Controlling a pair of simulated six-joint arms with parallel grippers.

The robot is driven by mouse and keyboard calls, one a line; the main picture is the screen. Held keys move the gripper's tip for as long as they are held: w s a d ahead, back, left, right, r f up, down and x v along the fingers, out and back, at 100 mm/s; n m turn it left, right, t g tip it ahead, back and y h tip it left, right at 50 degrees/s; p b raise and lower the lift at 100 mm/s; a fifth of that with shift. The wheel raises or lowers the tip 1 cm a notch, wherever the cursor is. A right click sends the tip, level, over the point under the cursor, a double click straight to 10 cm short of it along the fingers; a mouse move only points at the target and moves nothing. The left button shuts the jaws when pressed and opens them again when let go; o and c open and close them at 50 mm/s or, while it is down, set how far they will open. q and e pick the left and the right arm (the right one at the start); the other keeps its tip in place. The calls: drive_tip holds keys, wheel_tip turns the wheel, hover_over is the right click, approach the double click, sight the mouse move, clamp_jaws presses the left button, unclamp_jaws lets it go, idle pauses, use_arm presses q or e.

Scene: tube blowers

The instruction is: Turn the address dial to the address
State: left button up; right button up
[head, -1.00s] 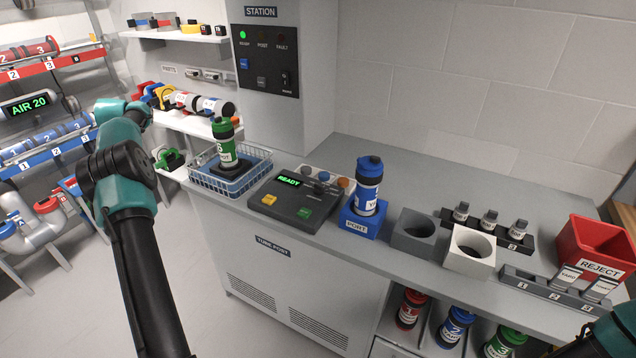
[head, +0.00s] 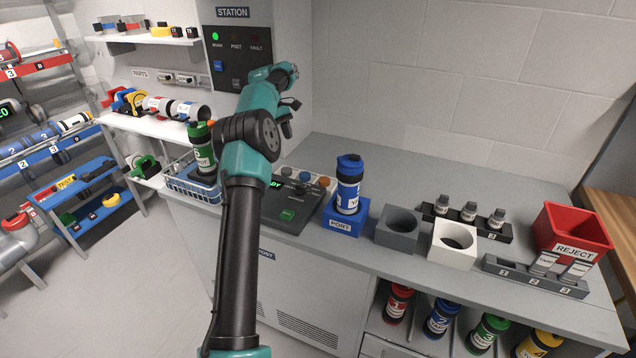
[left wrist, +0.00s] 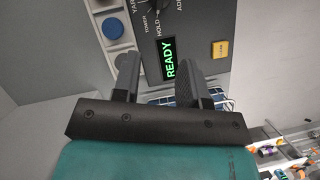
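The dark control console (head: 292,212) stands on the counter, with a green READY display and a green button. My left arm crosses in front of it and hides its left part. In the left wrist view the console (left wrist: 205,22) shows the READY display, a yellow button and lettering including TOWER, HOLD and a cut-off "ADD". The dial itself is at most partly visible at that view's top edge, so I cannot read its setting. My left gripper (head: 289,125) is above the console; in the wrist view its fingers (left wrist: 158,80) are apart with nothing between them.
A blue PORT block (head: 343,226) holds a blue-capped tube (head: 349,185) right of the console. A wire basket (head: 190,186) with a green tube (head: 202,148) is on the left. Grey (head: 398,238) and white (head: 452,247) sockets and a red REJECT bin (head: 572,232) stand further right.

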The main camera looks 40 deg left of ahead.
sight(299, 186)
idle(0.4)
use_arm(q)
drive_tip(key=x, duration=1.7)
drive_tip(key=shift+s+d+f, duration=0.1)
drive_tip(key=shift+d+f, duration=0.05)
clamp_jaws()
